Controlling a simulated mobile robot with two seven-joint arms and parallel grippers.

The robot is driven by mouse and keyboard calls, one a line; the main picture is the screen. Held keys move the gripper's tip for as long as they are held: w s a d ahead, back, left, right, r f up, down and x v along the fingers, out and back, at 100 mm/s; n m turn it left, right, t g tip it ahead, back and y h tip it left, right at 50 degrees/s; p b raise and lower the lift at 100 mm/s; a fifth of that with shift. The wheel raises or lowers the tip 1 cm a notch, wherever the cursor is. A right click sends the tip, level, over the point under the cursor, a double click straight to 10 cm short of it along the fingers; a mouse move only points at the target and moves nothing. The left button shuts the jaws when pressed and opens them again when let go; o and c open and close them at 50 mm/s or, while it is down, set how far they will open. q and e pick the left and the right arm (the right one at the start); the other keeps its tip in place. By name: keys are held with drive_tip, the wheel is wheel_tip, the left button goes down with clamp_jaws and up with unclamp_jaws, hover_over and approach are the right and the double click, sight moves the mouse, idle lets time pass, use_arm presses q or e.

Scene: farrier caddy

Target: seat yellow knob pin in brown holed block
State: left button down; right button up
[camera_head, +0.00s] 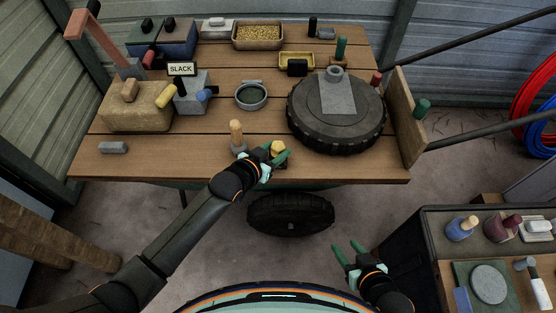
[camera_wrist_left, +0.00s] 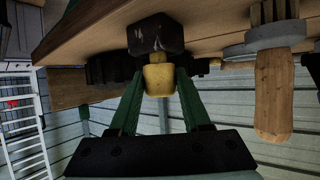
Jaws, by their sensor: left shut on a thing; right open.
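My left gripper (camera_head: 272,160) is at the table's front edge, shut on a yellow knob (camera_head: 278,147). In the left wrist view the yellow knob (camera_wrist_left: 159,77) sits between the green fingers, right against a small black block (camera_wrist_left: 156,34). I cannot tell whether a pin runs into that block. A large brown block (camera_head: 135,118) stands at the table's left, with a tan peg (camera_head: 129,90) on top and a yellow cylinder (camera_head: 166,95) at its right end. No hole in it is clear to see. My right gripper (camera_head: 346,254) is open and empty, below the table's front.
A wooden-handled tool (camera_head: 236,134) stands close left of my left gripper. A grey bowl (camera_head: 251,96) and a big dark wheel (camera_head: 337,115) are behind it. A grey block (camera_head: 192,96) with the SLACK sign stands beside the brown block. The front left boards are mostly clear.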

use_arm(q)
drive_tip(key=shift+f, duration=0.4)
use_arm(e)
drive_tip(key=shift+f, duration=0.2)
use_arm(q)
drive_tip(key=shift+c, duration=1.4)
unclamp_jaws()
drive_tip(key=shift+s+a+r, duration=0.2)
drive_tip(key=shift+s+r, duration=0.1)
drive_tip(key=shift+s, duration=0.1)
drive_tip(key=p+v, duration=0.2)
drive_tip(key=v, duration=0.9)
drive_tip(key=shift+s+a, duration=0.15)
drive_tip(key=shift+s, duration=0.05)
use_arm(e)
wheel_tip(320, 180, up, 2)
drive_tip(key=shift+r, duration=0.25)
